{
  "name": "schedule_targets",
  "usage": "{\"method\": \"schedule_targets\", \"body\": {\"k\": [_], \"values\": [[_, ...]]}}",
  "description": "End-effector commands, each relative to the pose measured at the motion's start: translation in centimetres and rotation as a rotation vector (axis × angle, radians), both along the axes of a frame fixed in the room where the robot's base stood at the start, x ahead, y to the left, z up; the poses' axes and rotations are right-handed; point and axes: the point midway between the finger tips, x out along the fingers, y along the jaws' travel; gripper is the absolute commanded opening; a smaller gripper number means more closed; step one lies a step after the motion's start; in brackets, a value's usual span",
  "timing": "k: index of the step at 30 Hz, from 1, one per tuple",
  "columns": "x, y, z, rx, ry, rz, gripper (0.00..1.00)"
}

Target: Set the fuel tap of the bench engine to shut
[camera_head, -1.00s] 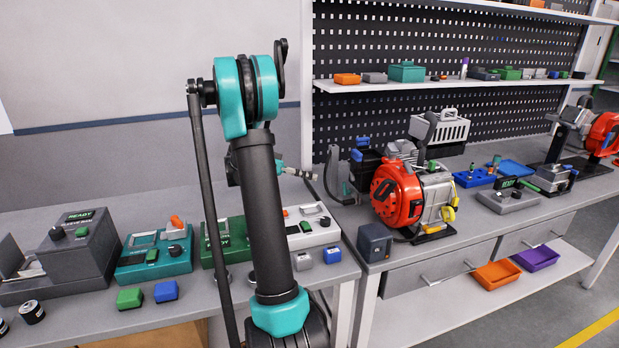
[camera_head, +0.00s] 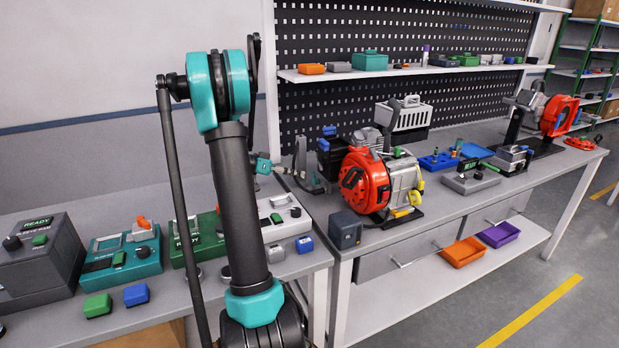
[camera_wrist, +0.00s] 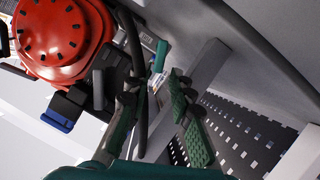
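A red and silver engine (camera_head: 363,180) stands on the right bench, with yellow parts (camera_head: 415,197) low on its right side. Its round red cover (camera_wrist: 52,38) fills the upper left of the wrist view. I cannot make out the fuel tap or its setting in either view. In the wrist view my gripper (camera_wrist: 155,112) is open, its green-padded fingers apart, with nothing seen held between them. A dark curved hose shows near the fingers.
A dark box with blue parts (camera_head: 329,147) stands behind the engine's left side. A dark blue-grey box (camera_head: 345,229) sits at the bench's front left corner. Devices crowd the left bench, including a teal one (camera_head: 122,262).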

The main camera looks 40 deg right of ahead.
Motion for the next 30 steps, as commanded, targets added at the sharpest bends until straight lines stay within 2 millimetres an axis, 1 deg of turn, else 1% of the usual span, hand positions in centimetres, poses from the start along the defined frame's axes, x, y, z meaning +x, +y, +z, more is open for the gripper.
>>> {"method": "schedule_targets", "body": {"k": [1, 3, 9, 15, 22, 23, 27, 28, 30], "values": [[-0.5, -0.9, -0.4, 0.0, 0.0, -0.005, 0.22], [-1.0, -1.9, -0.8, -0.001, -0.001, -0.004, 0.22], [-2.0, -4.0, -1.7, 0.0, 0.0, -0.002, 0.22], [-2.3, -4.8, -2.0, 0.0, 0.0, 0.0, 0.22], [-2.4, -4.8, -2.0, 0.0, 0.0, 0.0, 0.22], [-2.3, -4.8, -2.0, 0.0, 0.0, 0.0, 0.19], [-2.3, -4.8, -2.0, 0.0, 0.0, 0.0, 0.02], [-2.3, -4.8, -2.0, 0.0, 0.0, 0.0, 0.0], [-2.3, -4.8, -2.0, 0.0, 0.0, 0.0, 0.0]]}}
